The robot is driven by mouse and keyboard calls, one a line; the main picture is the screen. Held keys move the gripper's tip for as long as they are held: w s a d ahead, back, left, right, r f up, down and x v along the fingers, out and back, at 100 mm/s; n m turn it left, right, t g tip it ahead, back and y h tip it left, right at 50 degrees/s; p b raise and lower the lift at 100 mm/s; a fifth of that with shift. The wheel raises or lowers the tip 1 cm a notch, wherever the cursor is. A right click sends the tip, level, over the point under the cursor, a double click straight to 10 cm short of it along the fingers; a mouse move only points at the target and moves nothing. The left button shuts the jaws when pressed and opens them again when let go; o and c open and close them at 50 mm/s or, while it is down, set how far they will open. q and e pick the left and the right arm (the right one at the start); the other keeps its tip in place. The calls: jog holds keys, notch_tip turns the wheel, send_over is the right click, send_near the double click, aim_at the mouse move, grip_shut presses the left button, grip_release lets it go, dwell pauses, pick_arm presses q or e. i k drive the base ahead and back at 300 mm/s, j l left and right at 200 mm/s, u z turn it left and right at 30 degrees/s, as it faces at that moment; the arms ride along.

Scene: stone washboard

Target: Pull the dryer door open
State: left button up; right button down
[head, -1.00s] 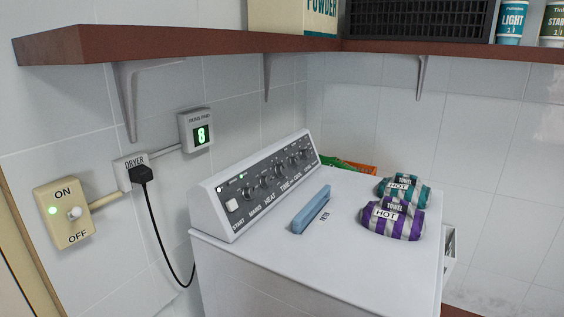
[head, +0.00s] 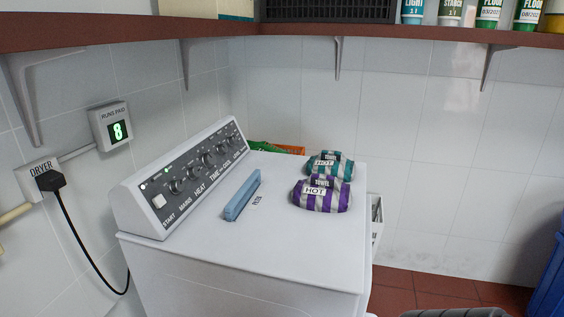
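The white dryer (head: 200,260) stands against the tiled wall, left of the middle in the head view. Its sloped dark control panel (head: 195,170) has several knobs, a white start button and small green lights. I see its top and the upper part of its sides. No dryer door can be made out; the lower part is cut off by the bottom edge. A blue bar (head: 242,195) lies on the top beside a small label.
Purple (head: 322,197) and teal (head: 330,163) rolled towels lie on the dryer's top at the right. A black plug and cord (head: 75,230) hang at the left. A brown shelf (head: 400,37) runs above. Red floor (head: 400,292) shows at the right, with a blue object (head: 550,275) at the edge.

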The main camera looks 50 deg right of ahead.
aim_at(364, 298)
jog(key=k+l, duration=0.25)
jog(key=l, duration=0.15)
jog(key=k+l+z, duration=0.2)
jog(key=l, duration=0.15)
jog(key=k+l+z, duration=0.1)
jog(key=l+z, duration=0.15)
jog(key=z, duration=1.3)
